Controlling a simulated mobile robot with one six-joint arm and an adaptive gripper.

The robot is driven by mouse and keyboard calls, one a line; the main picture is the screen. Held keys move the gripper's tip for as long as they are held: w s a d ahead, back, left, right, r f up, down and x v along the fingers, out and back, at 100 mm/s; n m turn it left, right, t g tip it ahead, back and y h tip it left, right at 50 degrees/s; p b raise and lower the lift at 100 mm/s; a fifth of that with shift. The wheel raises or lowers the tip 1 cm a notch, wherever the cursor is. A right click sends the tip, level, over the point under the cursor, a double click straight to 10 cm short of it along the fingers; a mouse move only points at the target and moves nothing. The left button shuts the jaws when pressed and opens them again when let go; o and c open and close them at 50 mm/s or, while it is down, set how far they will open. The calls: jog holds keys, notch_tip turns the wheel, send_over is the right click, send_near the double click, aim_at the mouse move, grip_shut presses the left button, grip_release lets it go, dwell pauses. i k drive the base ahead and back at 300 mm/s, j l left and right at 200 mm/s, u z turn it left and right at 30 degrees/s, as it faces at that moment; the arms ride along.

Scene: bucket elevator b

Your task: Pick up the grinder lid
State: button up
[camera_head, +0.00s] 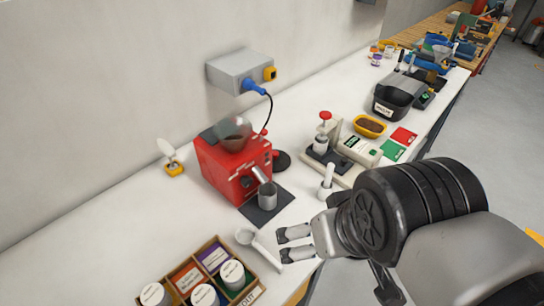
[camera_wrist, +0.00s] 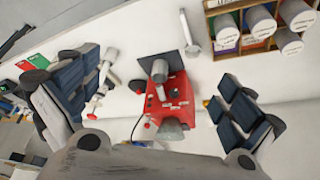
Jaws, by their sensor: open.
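The red grinder (camera_head: 232,170) stands on the white counter with a clear, dark-tinted hopper (camera_head: 235,135) on top. A dark round disc, which looks like the grinder lid (camera_head: 281,160), lies flat on the counter just right of the grinder. The disc also shows as a small black shape beside the red body in the wrist view (camera_wrist: 138,86). My gripper (camera_head: 284,246) is open and empty, over the counter's front edge, nearer the camera than the grinder and apart from the disc. In the wrist view its fingers are spread on both sides of the grinder.
A metal cup (camera_head: 267,195) stands on a dark mat at the grinder's front. A white scoop (camera_head: 245,237) and a wooden box (camera_head: 213,270) of jars lie near my gripper. A press stand (camera_head: 325,145) is to the right. A blue plug and cable (camera_head: 268,110) hang behind.

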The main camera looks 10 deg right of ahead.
aim_at(281, 161)
jog(key=k, duration=0.45)
jog(key=k+u, duration=0.15)
jog(key=u, duration=1.2)
jog(key=i+l, duration=0.1)
jog(key=l, duration=0.6)
jog(key=i+l+u, duration=0.1)
jog(key=l, duration=0.6)
jog(key=i+l, duration=0.1)
jog(key=l, duration=0.55)
jog(key=i+l, duration=0.1)
jog(key=l, duration=0.6)
jog(key=u, duration=0.05)
